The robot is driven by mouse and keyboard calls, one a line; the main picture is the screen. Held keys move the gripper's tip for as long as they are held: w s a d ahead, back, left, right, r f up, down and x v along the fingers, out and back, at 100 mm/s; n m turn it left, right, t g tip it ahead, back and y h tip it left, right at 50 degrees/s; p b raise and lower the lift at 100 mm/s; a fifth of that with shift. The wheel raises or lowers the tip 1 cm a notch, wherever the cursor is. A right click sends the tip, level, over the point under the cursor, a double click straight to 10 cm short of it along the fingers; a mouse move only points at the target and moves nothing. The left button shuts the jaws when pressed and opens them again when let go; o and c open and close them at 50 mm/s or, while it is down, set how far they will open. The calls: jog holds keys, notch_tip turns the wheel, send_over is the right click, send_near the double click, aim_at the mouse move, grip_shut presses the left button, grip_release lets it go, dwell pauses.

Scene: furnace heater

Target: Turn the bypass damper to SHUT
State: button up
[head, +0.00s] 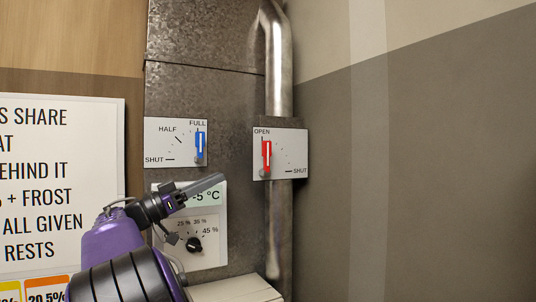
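A red lever (266,155) stands upright on a white plate (292,146) marked OPEN at the top and SHUT at the lower right, and it points to OPEN. The plate sits on a metal pipe (279,85). A blue lever (200,146) stands upright at FULL on a second plate (160,130) marked FULL, HALF and SHUT. Neither plate shows the word bypass. My gripper (215,182) is below the blue lever and left of the red one, pointing to the upper right. It appears apart from both levers. Its fingers overlap in this view, so their opening is unclear.
Behind my gripper is a panel with a -5 °C display (209,197) and a black knob (194,245) with percent marks. A white sign (60,180) hangs at left. A pale ledge (235,290) juts out below. The wall at right is bare.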

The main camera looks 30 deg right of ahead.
aim_at(264, 155)
jog(key=p+x, duration=0.2)
jog(key=x, duration=1.4)
jog(key=shift+r+p, duration=0.15)
jog(key=shift+p, duration=0.15)
grip_shut()
dwell(0.5)
